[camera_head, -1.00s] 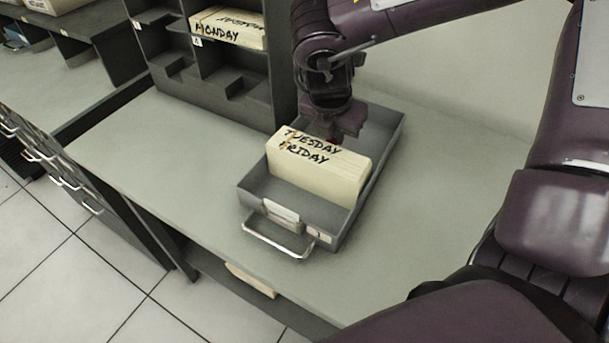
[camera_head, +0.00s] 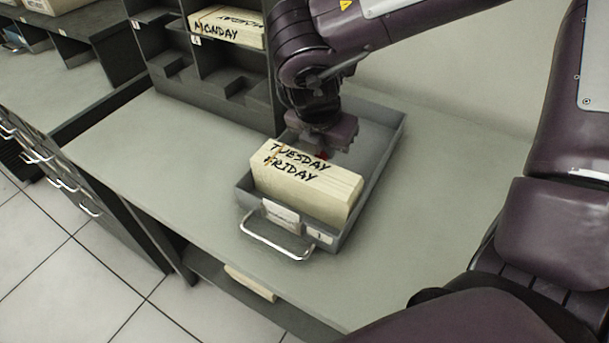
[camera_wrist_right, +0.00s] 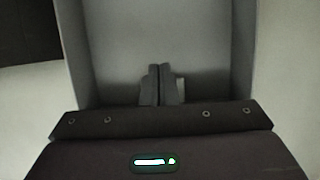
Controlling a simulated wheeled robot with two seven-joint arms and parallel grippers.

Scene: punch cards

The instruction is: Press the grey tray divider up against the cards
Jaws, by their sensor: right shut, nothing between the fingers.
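The cream card block (camera_head: 308,186), marked TUESDAY and FRIDAY, stands in the grey tray (camera_head: 385,150) on the counter. It sits close to the tray's front wall, on the handle side. My right gripper (camera_head: 323,152) reaches down into the tray just behind the cards; its fingertips are mostly hidden by the block. In the right wrist view its fingers (camera_wrist_right: 161,85) are shut together, with nothing visible between them, above the grey tray interior. I cannot make out the divider; the cards and gripper hide the space behind the block. My left gripper is not in view.
A dark shelf unit (camera_head: 235,90) with MONDAY cards (camera_head: 228,27) stands behind the tray on the left. The tray's metal handle (camera_head: 275,238) faces the counter's front edge. The counter (camera_head: 140,150) is clear to the left of the tray.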

